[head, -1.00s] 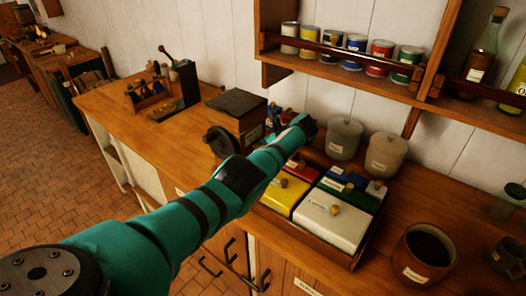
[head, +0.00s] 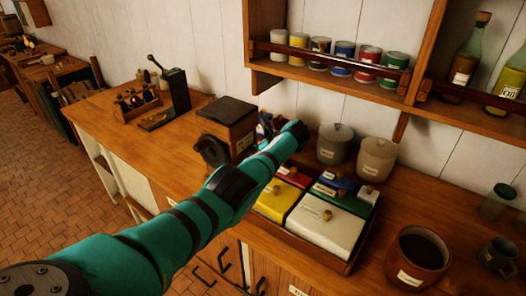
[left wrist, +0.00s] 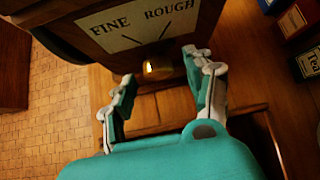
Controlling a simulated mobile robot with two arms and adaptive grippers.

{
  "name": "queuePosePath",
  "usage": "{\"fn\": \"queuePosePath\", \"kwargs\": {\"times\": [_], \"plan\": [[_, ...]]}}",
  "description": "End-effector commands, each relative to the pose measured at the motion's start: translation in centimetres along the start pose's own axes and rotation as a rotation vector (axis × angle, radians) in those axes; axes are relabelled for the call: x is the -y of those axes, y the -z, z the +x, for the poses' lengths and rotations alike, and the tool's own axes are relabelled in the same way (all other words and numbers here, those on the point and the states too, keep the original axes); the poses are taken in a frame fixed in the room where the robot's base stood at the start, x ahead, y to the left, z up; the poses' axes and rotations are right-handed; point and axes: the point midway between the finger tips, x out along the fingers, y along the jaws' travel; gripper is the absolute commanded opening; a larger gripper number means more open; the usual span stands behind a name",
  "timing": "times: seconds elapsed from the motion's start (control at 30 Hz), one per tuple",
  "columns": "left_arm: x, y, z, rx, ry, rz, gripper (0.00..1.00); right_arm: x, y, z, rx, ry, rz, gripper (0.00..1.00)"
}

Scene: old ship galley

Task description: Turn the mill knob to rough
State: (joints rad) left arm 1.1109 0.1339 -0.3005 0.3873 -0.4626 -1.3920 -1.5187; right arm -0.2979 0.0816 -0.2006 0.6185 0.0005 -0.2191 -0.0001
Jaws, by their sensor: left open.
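The mill (head: 226,118) is a wooden box with a dark lid and a dark wheel on its side, standing on the counter. In the left wrist view its white plate (left wrist: 135,24) reads FINE on the left and ROUGH on the right, with a dark line toward each word. A small brass knob (left wrist: 158,69) sits below the plate. My left gripper (left wrist: 160,76) is open, one finger on each side of the knob, with visible gaps. In the head view my left gripper (head: 264,127) is mostly hidden behind my arm. The knob's pointing direction is unclear. My right gripper is not in view.
A tray of lidded boxes (head: 318,223) stands close right of the mill, beneath my arm. Two grey lidded pots (head: 335,143) stand behind it. A brown pot (head: 418,258) is at front right. A shelf (head: 345,75) with several tins hangs above. Bare counter (head: 95,118) lies to the left.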

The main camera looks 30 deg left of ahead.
Motion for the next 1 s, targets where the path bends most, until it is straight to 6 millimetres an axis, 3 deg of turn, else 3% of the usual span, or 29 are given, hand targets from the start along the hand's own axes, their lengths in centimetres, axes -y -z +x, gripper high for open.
{"fn": "queuePosePath", "kwargs": {"times": [0.17,0.4,0.6,1.0], "plan": [[0.1,0.1,-2.1,-0.001,0.005,0.0,0.54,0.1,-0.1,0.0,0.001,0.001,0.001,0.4],[0.1,0.1,-7.4,-0.002,0.005,0.001,0.54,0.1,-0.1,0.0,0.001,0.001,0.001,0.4],[0.0,0.1,-10.4,-0.002,0.001,0.002,0.54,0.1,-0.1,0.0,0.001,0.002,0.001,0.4],[-0.1,0.1,-11.5,-0.001,-0.001,0.002,0.54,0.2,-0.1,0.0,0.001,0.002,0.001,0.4]]}}
